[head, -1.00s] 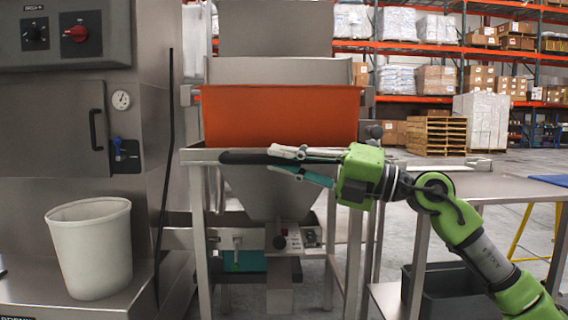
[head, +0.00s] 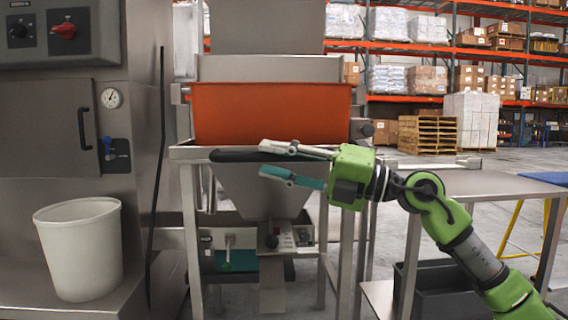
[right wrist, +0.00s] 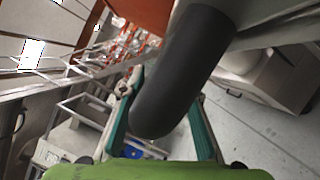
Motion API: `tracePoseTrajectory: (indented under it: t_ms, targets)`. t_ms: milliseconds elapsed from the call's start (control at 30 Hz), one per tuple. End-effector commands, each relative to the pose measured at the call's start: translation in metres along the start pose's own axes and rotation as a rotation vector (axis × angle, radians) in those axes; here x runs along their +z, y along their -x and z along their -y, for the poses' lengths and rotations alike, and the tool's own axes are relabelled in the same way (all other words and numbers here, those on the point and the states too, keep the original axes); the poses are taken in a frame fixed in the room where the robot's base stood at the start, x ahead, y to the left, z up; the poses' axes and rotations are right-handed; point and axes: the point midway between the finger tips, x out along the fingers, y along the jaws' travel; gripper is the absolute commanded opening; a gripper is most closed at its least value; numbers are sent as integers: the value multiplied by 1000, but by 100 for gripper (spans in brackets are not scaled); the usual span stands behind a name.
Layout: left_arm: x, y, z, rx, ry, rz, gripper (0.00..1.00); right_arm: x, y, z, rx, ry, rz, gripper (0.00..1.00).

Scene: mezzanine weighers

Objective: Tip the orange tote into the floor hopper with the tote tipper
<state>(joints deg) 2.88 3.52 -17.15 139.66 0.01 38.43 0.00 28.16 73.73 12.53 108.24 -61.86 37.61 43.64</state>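The orange tote (head: 270,115) sits upright in the steel frame of the tote tipper (head: 185,152), above a steel funnel (head: 262,195) that looks like the hopper. A thick black handle (head: 228,155) runs across the front below the tote. My right gripper (head: 264,159) is open at this handle, one finger above it and one below. In the right wrist view the black handle (right wrist: 185,70) lies between the teal fingers, with its rounded end near the palm. Whether the fingers touch it I cannot tell. The tote's inside is hidden. My left gripper is not in view.
A steel machine with a door (head: 50,130) stands at left, with a white bucket (head: 80,250) on its ledge. A steel table (head: 470,183) is at right, with a dark bin (head: 440,290) below. Pallet racks (head: 470,55) stand behind, across open floor.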

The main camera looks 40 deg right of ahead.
Motion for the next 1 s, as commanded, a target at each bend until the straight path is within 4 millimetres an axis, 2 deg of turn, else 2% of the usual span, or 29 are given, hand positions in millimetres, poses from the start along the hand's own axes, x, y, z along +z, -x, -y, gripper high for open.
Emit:
tracePoseTrajectory:
  t_ms: [167,367,1000]
  targets:
    - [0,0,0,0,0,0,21,-1,5,1,0,-2,-2,30]
    - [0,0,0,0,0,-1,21,0,22,1,0,-2,0,30]
    - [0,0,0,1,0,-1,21,1,109,1,0,-2,2,30]
